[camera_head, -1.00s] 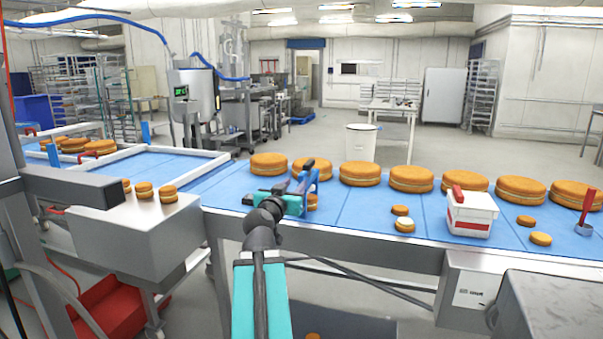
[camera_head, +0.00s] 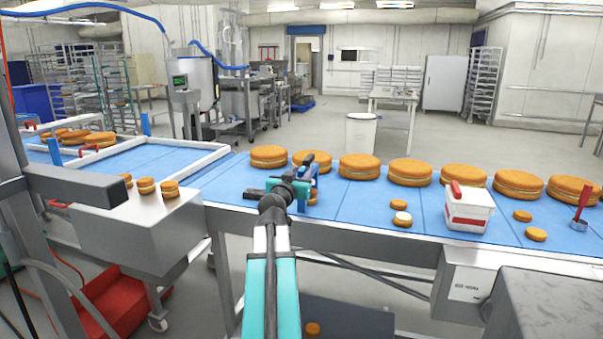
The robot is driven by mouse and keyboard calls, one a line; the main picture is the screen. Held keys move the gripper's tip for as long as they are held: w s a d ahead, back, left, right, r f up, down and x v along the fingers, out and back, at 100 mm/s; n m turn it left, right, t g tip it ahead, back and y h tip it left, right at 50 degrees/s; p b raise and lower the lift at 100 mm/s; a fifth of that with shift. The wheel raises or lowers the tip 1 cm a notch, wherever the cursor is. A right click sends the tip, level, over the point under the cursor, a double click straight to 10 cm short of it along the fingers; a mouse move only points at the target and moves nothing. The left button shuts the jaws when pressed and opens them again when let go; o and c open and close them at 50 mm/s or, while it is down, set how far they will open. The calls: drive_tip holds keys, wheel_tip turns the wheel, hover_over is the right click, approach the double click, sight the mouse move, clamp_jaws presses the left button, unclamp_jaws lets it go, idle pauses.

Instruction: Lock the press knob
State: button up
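I cannot pick out the press knob for certain. A grey press-like machine (camera_head: 140,215) stands at the left, with a grey arm (camera_head: 75,185) over its top and several small filled rounds (camera_head: 146,186) on it. My gripper (camera_head: 308,178) is over the blue belt, left of the middle, far from that machine. It is seen from behind, and my arm hides part of it, so its opening does not show. A small round (camera_head: 312,198) is partly hidden beside it. A red upright handle (camera_head: 582,200) stands on the belt at the far right.
Several large filled rounds (camera_head: 359,167) line the far side of the blue belt (camera_head: 345,205). A white and red box (camera_head: 468,212) and small rounds (camera_head: 402,219) are on its right part. A red bin (camera_head: 120,305) sits on the floor at lower left.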

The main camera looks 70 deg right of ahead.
drive_tip(key=shift+d, duration=0.25)
clamp_jaws()
